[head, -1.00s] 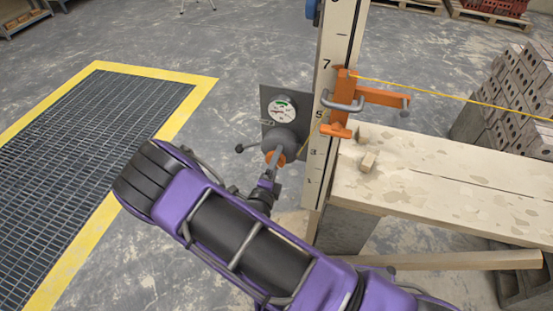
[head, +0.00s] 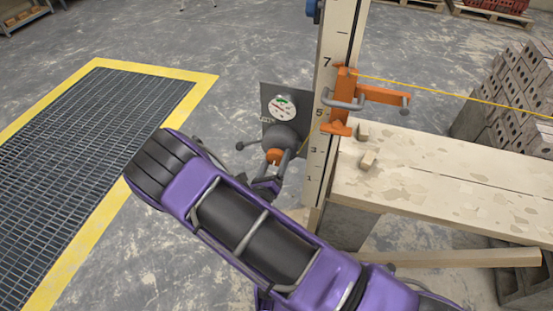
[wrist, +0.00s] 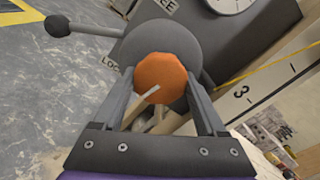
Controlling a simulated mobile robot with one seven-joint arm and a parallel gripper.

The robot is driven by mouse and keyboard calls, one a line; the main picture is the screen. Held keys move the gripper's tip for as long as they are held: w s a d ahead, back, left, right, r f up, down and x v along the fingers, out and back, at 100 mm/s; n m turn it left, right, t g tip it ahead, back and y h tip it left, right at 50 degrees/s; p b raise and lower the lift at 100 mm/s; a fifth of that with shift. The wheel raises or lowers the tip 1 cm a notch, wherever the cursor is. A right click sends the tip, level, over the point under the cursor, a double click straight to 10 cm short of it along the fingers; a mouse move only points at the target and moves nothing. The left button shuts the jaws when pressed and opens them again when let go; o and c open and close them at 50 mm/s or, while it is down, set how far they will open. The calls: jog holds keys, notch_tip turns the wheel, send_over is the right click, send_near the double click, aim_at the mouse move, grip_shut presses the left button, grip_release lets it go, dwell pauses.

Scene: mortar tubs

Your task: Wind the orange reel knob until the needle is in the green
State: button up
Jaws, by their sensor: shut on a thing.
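The orange reel knob (head: 273,156) is on the front of the round grey reel (head: 280,137), at the foot of the numbered post. My gripper (head: 277,163) is shut on the knob. In the wrist view its two fingers lie on either side of the faceted orange knob (wrist: 160,76), which has a pale mark across its face. The white dial (head: 282,107) sits above the reel, with a green band near its top. Its needle is too small to read for certain. The wrist view shows only the dial's lower edge (wrist: 235,4).
A lever with a dark ball end (wrist: 57,26) sticks out left of the reel, by partly hidden lettering. The numbered post (head: 335,75) with an orange clamp (head: 350,97) and a yellow line stands close right. A plank bench (head: 440,180) lies beyond.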

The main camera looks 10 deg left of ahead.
jog(key=shift+m, duration=0.8)
jog(key=o, duration=1.3)
jog(key=shift+s+a, duration=0.1)
jog(key=shift+s, duration=0.05)
jog(key=s, duration=0.5)
jog(key=s+a, duration=0.1)
jog(key=s, duration=0.5)
jog(key=s+a, duration=0.1)
jog(key=s, duration=0.5)
jog(key=shift+a, duration=0.15)
